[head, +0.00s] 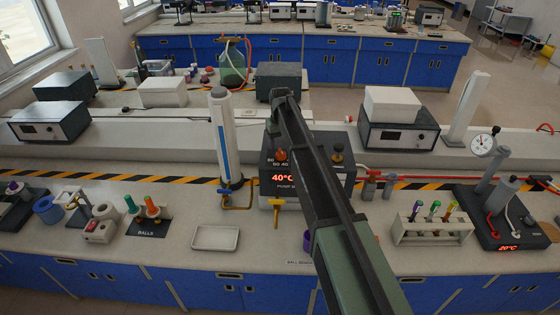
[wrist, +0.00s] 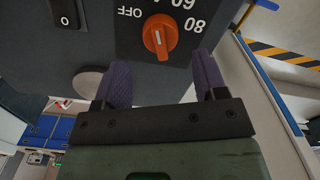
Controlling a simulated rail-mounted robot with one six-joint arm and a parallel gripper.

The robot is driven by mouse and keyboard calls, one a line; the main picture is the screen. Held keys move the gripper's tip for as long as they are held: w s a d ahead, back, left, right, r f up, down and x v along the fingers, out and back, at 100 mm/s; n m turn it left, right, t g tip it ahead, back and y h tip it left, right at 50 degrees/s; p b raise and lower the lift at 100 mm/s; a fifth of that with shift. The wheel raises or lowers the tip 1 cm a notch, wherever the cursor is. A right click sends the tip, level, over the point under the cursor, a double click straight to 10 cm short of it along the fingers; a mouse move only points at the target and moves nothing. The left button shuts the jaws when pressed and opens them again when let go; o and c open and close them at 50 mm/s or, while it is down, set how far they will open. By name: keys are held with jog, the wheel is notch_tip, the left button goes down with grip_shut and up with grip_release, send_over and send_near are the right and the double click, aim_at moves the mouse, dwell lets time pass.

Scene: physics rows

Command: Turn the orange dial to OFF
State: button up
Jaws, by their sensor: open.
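The orange dial (wrist: 160,37) sits on a dark panel in the wrist view, with OFF printed to its upper left and 60 and 80 to its upper right. Its white mark points roughly upward, between OFF and 60. My gripper (wrist: 162,65) is open, its two purple fingers apart just below the dial; contact with it cannot be told. In the head view the orange dial (head: 281,155) shows left of my arm on a dark unit (head: 267,176) with a red 40°C display. My fingers cannot be made out there.
A switch marked 0 (wrist: 65,14) is left of the dial. A white cylinder with a blue stripe (head: 224,140) stands left of the unit. A white tray (head: 215,237) and a tube rack (head: 432,228) stand on the bench.

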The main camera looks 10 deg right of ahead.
aim_at(279, 150)
notch_tip(279, 150, down, 5)
jog(key=b, duration=0.2)
jog(key=shift+r+b, duration=0.15)
jog(key=shift+b, duration=0.25)
jog(key=shift+r, duration=0.2)
jog(key=shift+a, duration=0.1)
jog(key=shift+c, duration=0.4)
jog(key=c, duration=0.8)
jog(key=shift+o, duration=0.2)
jog(key=shift+n, duration=0.4)
jog(key=n, duration=0.3)
jog(key=shift+a+n, duration=0.15)
jog(key=shift+n, duration=0.15)
jog(key=shift+s+a+n, duration=0.1)
jog(key=shift+s+n, duration=0.05)
jog(key=shift+n, duration=2.15)
